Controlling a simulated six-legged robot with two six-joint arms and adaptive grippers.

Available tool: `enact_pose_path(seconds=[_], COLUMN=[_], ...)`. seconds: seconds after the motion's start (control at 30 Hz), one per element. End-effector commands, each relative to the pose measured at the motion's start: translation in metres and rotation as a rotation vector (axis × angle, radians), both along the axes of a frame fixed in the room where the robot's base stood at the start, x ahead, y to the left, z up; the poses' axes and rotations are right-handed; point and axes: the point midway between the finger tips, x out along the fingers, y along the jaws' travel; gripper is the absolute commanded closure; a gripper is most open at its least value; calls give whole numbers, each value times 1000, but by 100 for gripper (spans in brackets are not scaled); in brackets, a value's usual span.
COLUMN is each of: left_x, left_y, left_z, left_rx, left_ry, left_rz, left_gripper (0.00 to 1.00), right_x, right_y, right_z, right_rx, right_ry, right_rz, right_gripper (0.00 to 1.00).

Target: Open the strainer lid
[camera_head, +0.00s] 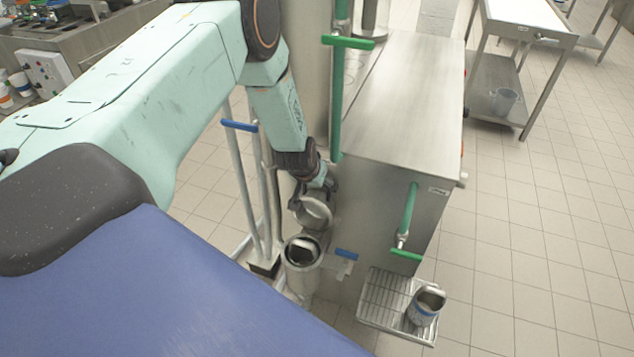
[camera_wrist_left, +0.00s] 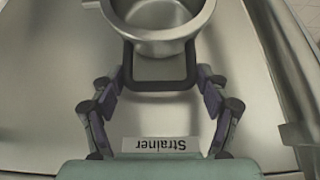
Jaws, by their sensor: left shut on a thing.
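The strainer (camera_head: 302,277) is an upright steel cylinder at lower centre in the head view, with its round mouth uncovered and dark inside. The round steel lid (camera_head: 316,222) stands raised and tilted behind the mouth, apart from much of its rim. My left gripper (camera_head: 318,186) reaches down from above and is shut on the lid's dark loop handle (camera_wrist_left: 160,86). In the left wrist view, its two fingers (camera_wrist_left: 160,78) press the handle's sides, and the steel lid (camera_wrist_left: 165,38) shows beyond. Whether the lid touches a hinge is hidden. My right gripper is not in view.
A large steel machine (camera_head: 410,95) stands right of the strainer, with green-handled pipes (camera_head: 409,215). Blue-handled pipes (camera_head: 240,126) stand close on the left. Tiled floor (camera_head: 540,250) is clear at right.

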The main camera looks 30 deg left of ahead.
Motion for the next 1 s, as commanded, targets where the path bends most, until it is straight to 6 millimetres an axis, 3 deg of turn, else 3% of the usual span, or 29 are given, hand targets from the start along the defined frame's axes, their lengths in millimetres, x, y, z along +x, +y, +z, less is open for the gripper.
enact_pose_path(seconds=[0.27, 0.3, 0.37, 0.77, 1.0], left_x=[6, 7, 6, 3, -12], left_y=[4, 4, 4, 2, -2], left_z=[5, 5, 5, 5, 32], left_rx=[3, 4, 4, 1, -2], left_ry=[-20, -20, -19, -8, -10], left_rz=[8, 9, 8, 4, 6], left_gripper=[81, 23, 18, 16, 16], right_x=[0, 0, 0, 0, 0], right_y=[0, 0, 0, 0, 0], right_z=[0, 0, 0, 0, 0], right_rx=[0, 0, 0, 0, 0], right_ry=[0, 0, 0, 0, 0], right_rz=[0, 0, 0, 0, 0], right_gripper=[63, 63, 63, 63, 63])
